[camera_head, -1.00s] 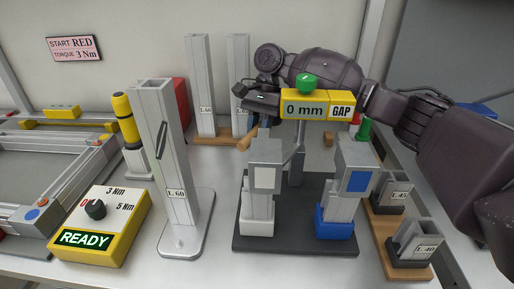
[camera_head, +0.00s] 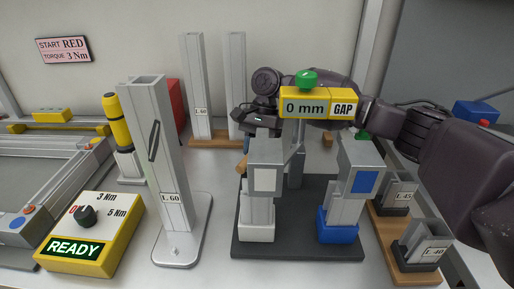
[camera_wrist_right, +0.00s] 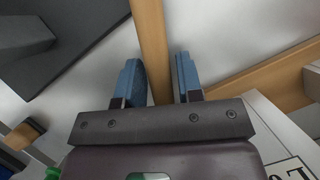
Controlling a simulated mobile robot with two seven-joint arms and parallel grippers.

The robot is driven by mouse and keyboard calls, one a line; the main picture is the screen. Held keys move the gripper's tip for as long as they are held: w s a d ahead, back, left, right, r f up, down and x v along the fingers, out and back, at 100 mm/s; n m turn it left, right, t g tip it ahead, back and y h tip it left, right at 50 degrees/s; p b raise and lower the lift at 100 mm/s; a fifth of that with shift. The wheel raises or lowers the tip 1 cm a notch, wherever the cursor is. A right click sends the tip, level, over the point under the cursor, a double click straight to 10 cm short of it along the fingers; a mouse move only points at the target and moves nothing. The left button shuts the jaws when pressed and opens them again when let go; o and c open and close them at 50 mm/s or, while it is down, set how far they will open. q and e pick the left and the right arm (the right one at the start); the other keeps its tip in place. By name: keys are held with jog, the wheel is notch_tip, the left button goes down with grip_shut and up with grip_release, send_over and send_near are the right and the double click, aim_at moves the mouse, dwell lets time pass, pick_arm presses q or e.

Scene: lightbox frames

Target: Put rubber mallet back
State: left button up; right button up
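My right gripper (camera_wrist_right: 160,78) has blue fingers on either side of a wooden handle (camera_wrist_right: 151,35), which I take to be the rubber mallet's. In the head view the wooden handle (camera_head: 242,164) shows only as a short piece left of the grey clamp block; the gripper is mostly hidden behind that block and the yellow gap sign. The mallet's head is not visible. My left gripper is not in view.
The dark base plate (camera_head: 290,245) with two clamp blocks stands in front of my right arm. A tall L 60 profile (camera_head: 170,150) stands to the left, and the wooden L 60 rack (camera_head: 213,142) is behind. The L 45/L 40 rack (camera_head: 392,235) is at right.

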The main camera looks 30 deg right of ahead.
jog(key=shift+o, duration=1.1)
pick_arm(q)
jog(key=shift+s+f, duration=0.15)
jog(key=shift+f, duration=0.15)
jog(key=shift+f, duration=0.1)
pick_arm(e)
jog(key=v, duration=0.4)
jog(key=shift+a+p, duration=0.15)
jog(key=shift+p, duration=0.2)
jog(key=p+v, duration=0.1)
jog(key=v, duration=0.6)
jog(key=shift+w+d+r, duration=0.15)
jog(key=shift+d+r, duration=0.2)
jog(key=shift+r, duration=0.2)
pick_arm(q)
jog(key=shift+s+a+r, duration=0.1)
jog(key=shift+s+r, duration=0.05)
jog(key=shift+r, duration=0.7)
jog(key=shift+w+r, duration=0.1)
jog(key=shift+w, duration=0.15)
